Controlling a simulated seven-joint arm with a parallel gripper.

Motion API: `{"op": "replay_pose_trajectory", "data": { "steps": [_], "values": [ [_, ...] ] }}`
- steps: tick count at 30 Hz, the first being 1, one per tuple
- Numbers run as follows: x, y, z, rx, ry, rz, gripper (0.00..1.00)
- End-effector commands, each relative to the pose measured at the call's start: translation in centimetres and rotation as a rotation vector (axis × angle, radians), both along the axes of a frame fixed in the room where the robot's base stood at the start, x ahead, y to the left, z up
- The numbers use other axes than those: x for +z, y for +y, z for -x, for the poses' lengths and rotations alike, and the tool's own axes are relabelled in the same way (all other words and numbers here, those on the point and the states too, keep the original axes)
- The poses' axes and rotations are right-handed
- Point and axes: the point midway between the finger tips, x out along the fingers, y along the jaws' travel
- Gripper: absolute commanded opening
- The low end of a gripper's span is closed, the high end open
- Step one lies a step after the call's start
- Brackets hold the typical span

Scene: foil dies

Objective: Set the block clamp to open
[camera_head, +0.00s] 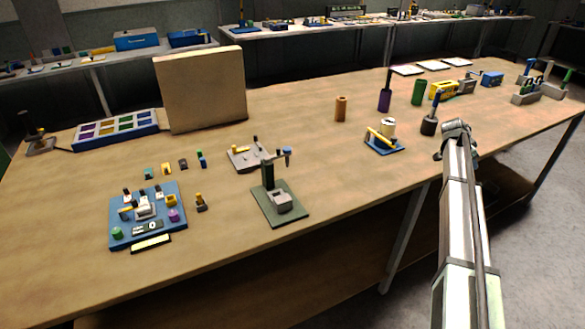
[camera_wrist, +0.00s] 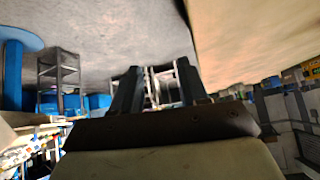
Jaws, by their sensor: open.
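The blue fixture board (camera_head: 122,234) on the left front of the table carries a pale block (camera_head: 147,205), small dark and yellow parts, a green knob (camera_head: 117,233) and a purple knob (camera_head: 174,215). Which part is the block clamp, and its setting, are too small to tell. A dark green base (camera_head: 290,218) with an upright post and a grey block stands to the right of the board. My gripper (camera_wrist: 158,82) is open and empty in the wrist view, its two dark fingers apart. In the head view my arm reaches up at the right, far from the board.
A grey plate with small posts (camera_head: 238,160), a blue base with a yellow lever (camera_head: 383,149) and an orange-brown cylinder (camera_head: 341,108) stand mid-table. A tan panel (camera_head: 205,90) stands behind the board, beside a blue tray (camera_head: 84,142). The front middle of the table is mostly clear.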

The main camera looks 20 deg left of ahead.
Motion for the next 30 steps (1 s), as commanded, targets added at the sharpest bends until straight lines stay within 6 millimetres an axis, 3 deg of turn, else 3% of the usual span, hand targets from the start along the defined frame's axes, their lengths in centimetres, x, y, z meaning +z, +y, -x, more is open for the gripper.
{"op": "replay_pose_trajectory", "data": {
  "steps": [1,5,9,12,20,30],
  "values": [
    [2.4,0.5,-1.5,-0.008,-0.031,-0.004,0.44],
    [7.6,4.4,-4.1,-0.011,-0.087,-0.044,0.44],
    [11.7,13.0,-5.8,0.036,-0.099,-0.131,0.44],
    [13.0,19.5,-5.7,0.083,-0.079,-0.179,0.44],
    [13.4,35.8,-2.1,0.23,0.022,-0.241,0.44],
    [13.7,55.6,6.6,0.433,0.172,-0.292,0.44]
  ]
}}
